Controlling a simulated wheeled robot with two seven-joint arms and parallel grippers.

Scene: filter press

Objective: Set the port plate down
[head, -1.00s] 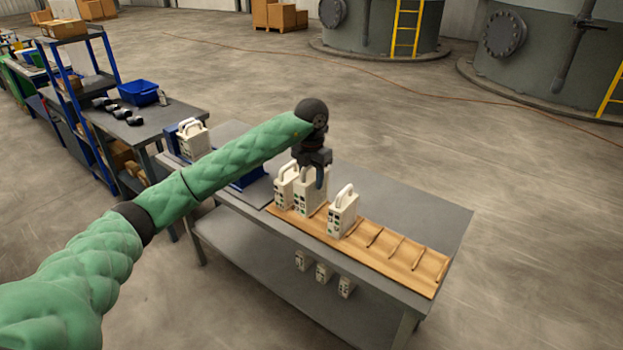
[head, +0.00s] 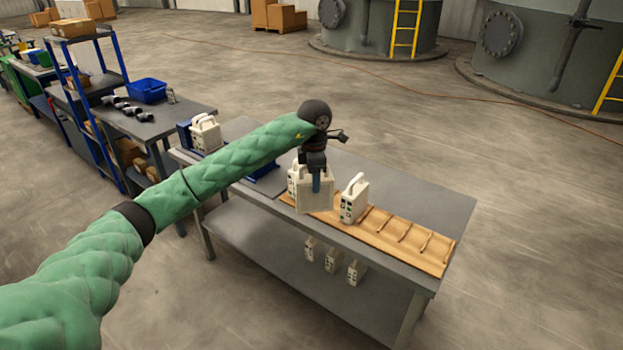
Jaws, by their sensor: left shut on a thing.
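My left gripper (head: 315,182) is above the bench, shut on a port plate (head: 321,201), a cream block with a broad face turned toward me. The plate hangs over the left part of the slatted wooden rack (head: 400,240). Its lower edge overlaps the rack's near edge in the picture, and I cannot tell whether it touches. Another cream plate with a white handle (head: 295,172) is partly hidden behind the held one. A third plate (head: 354,199) stands upright in the rack just to the right. My right gripper is not in view.
The rack's right slots are empty. The grey bench top (head: 430,197) is clear behind the rack. A cream unit (head: 205,134) stands at the bench's far left. Several small plates (head: 331,260) are on the lower shelf. A side table with a blue bin (head: 146,90) stands farther left.

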